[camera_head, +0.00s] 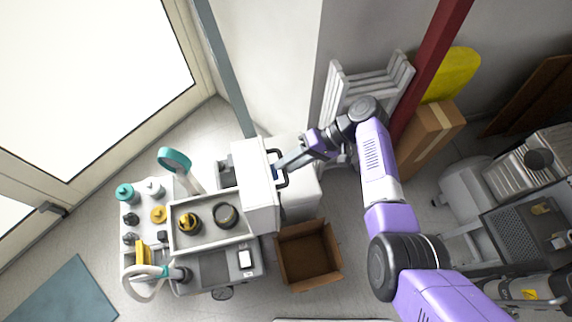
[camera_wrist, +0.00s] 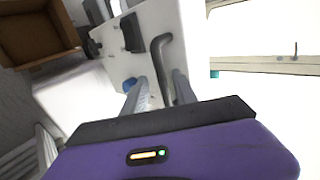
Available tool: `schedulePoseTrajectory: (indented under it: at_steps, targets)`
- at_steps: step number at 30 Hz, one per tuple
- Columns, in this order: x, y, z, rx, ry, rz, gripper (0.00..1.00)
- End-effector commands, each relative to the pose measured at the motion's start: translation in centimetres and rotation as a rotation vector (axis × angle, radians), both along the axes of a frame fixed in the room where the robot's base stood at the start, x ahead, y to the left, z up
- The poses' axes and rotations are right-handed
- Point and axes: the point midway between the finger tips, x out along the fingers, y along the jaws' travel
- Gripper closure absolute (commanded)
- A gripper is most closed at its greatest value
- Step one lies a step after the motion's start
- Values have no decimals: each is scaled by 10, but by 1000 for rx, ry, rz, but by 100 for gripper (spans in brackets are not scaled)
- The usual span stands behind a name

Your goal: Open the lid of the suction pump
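The suction pump (camera_head: 215,265) is a white and grey unit on the left in the head view. Its white lid (camera_head: 254,190) appears raised at the right of an open tray-like compartment (camera_head: 206,243). A dark bar handle (camera_head: 278,168) is on the lid's right side. The lid (camera_wrist: 188,40) and handle (camera_wrist: 161,62) also fill the middle of the wrist view. My gripper (camera_head: 284,163) is at the handle. In the wrist view my gripper's fingers (camera_wrist: 158,88) are apart, with the handle's near end between them; firm contact on both sides is not visible.
A yellow-and-black part (camera_head: 189,222) and a dark ring (camera_head: 225,215) lie in the compartment. Several bottles and knobs stand on the pump's left. An open cardboard box (camera_head: 308,255) is on the floor below my gripper. White folded chairs (camera_head: 365,85) and a red post (camera_head: 432,62) stand behind.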

Motion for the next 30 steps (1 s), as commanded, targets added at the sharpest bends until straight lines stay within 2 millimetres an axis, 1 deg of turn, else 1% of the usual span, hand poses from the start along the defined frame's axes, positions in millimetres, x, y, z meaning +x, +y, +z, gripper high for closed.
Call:
schedulePoseTrajectory:
  at_steps: [1,6,12,16,30]
  targets:
    - [3,-7,6,0,-3,-4,66]
    - [9,-29,23,-1,-2,-2,66]
    - [12,-46,36,-2,1,1,66]
    - [13,-49,39,-3,2,2,66]
    - [13,-49,40,-2,2,2,66]
